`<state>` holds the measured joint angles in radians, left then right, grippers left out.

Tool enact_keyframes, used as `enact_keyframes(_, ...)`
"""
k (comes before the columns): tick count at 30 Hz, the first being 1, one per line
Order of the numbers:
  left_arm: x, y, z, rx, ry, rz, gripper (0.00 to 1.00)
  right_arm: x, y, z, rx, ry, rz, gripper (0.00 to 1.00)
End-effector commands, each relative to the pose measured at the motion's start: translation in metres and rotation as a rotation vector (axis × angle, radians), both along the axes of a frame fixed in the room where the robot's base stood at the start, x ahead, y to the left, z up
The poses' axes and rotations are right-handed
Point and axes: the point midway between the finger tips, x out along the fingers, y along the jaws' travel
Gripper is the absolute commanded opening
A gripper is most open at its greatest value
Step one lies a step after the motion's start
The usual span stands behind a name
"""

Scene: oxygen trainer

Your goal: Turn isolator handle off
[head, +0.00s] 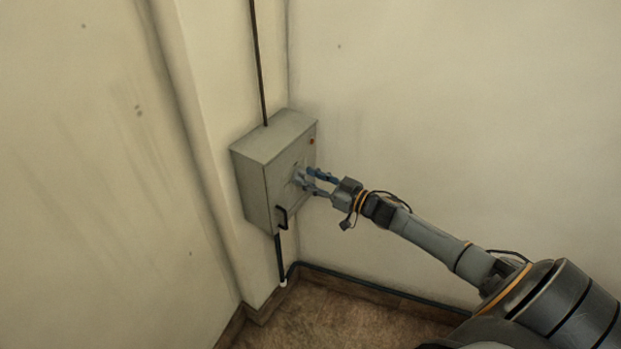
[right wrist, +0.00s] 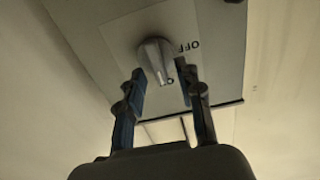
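The isolator handle (right wrist: 155,60) is a grey rotary knob on a pale plate, on the front of a grey wall box (head: 262,146). In the right wrist view, "OFF" is printed upside down just right of the knob, and another mark below it is partly hidden. My right gripper (head: 306,179) is at the front of the box. In the right wrist view its blue-tipped fingers (right wrist: 160,75) are apart, one on each side of the knob. Small gaps show between fingers and knob; contact cannot be told. My left gripper is not in view.
The box has a black pull handle (head: 282,217) low on its front and a small red light (head: 312,141) near its upper right. A dark conduit (head: 258,60) runs up the wall above it. The box is near a wall corner; the floor (head: 325,318) below is clear.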

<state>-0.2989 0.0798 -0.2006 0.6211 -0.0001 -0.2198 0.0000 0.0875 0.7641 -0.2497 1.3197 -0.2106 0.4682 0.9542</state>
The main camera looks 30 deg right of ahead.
Motion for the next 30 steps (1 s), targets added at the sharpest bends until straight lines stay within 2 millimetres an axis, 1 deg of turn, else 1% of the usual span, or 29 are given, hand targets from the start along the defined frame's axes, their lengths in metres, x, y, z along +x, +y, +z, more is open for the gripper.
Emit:
enact_keyframes(8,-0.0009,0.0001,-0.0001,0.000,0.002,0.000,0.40,0.0018,0.0007,0.0002,-0.001,0.000,0.000,0.36)
enact_keyframes(9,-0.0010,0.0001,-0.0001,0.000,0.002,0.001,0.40,0.0018,0.0007,0.0002,-0.001,0.000,0.000,0.32)
enact_keyframes(11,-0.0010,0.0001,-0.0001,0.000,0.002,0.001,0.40,0.0016,0.0008,0.0002,-0.001,0.000,0.000,0.20)
enact_keyframes(12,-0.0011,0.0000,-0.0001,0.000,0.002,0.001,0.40,0.0017,0.0007,0.0002,-0.001,0.000,0.000,0.11)
enact_keyframes(14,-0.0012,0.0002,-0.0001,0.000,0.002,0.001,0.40,0.0016,0.0006,0.0002,-0.001,0.000,0.000,0.00)
enact_keyframes(23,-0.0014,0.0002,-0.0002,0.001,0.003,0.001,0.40,0.0014,0.0008,0.0001,-0.009,-0.004,0.000,0.00)
enact_keyframes(30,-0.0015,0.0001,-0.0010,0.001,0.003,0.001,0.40,0.0008,0.0017,-0.0004,-0.088,-0.036,0.000,0.00)
